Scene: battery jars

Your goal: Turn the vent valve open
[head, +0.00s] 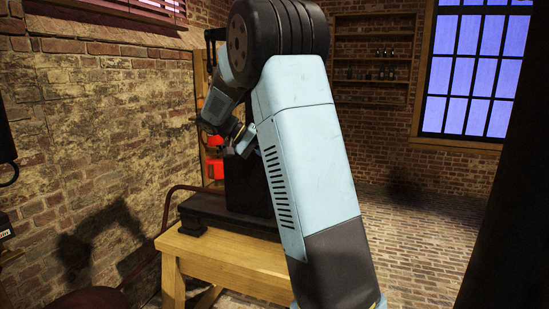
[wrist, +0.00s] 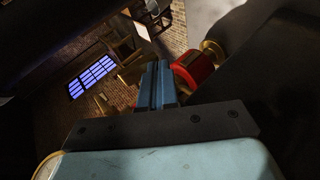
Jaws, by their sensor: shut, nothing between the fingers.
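In the wrist view, the blue fingers of my gripper (wrist: 158,82) are together and hold nothing. A red part (wrist: 192,69) with a brass round end (wrist: 212,48) is just right of the fingertips. It may be the vent valve, but I cannot tell for sure, nor whether the fingers touch it. In the head view, my gripper (head: 246,141) is beside a dark upright block (head: 246,187) on the bench, partly hidden by my arm. No valve can be made out clearly there.
A wooden bench (head: 222,256) carries a dark base (head: 207,212). Red items (head: 214,169) show behind my arm. A brick wall (head: 100,140) stands close on the left, with a reddish hose (head: 168,205) near the bench. Brick floor (head: 410,240) is open at right.

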